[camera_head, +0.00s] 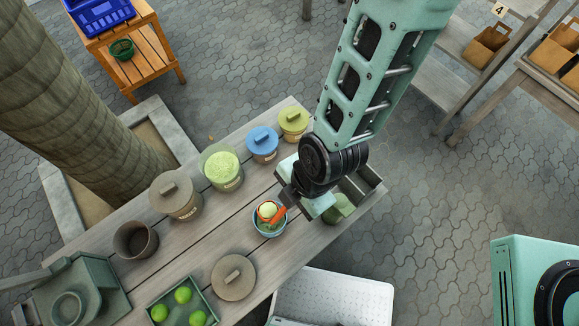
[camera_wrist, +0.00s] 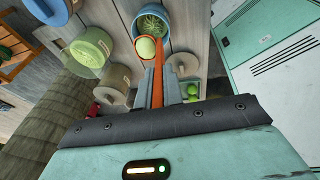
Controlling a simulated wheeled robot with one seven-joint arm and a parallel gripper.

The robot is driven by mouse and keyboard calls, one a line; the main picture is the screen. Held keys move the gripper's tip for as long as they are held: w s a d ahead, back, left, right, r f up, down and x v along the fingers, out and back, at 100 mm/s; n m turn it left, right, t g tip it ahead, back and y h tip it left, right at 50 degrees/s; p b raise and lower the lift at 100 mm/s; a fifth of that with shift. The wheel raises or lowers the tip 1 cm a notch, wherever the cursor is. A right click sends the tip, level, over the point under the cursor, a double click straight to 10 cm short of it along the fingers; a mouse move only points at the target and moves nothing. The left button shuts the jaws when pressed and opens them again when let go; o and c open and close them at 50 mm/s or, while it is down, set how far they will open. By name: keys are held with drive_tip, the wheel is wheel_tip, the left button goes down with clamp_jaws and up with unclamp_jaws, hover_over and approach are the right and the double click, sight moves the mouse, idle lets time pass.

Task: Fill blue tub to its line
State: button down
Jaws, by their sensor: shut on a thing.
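My gripper (camera_head: 288,204) is shut on the orange handle of a scoop (camera_wrist: 157,80). The scoop's bowl (camera_head: 267,210) holds a rounded pale green heap and hangs over the rim of the blue tub (camera_head: 270,232). In the wrist view, the heap (camera_wrist: 145,47) is at the near edge of the blue tub (camera_wrist: 168,13), which has green stuff inside. The tub's line cannot be made out. An open jar (camera_head: 224,182) of pale green grains stands to the left; it also shows in the wrist view (camera_wrist: 92,47).
Lidded blue (camera_head: 263,143), yellow-green (camera_head: 293,122) and tan (camera_head: 175,194) jars stand along the table's back side. A dark pot (camera_head: 135,241), a loose tan lid (camera_head: 234,276) and a tray of green limes (camera_head: 182,304) are left of the tub. A tree trunk (camera_head: 75,110) rises behind.

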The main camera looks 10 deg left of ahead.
drive_tip(key=w+d+f+g+y+b, duration=0.6)
drive_tip(key=w+f+g+y+b, duration=0.1)
drive_tip(key=b, duration=0.7)
drive_tip(key=shift+w+d+f+m+g, duration=0.2)
drive_tip(key=shift+w+f+m+g, duration=0.3)
drive_tip(key=shift+f, duration=0.4)
drive_tip(key=shift+s, duration=0.1)
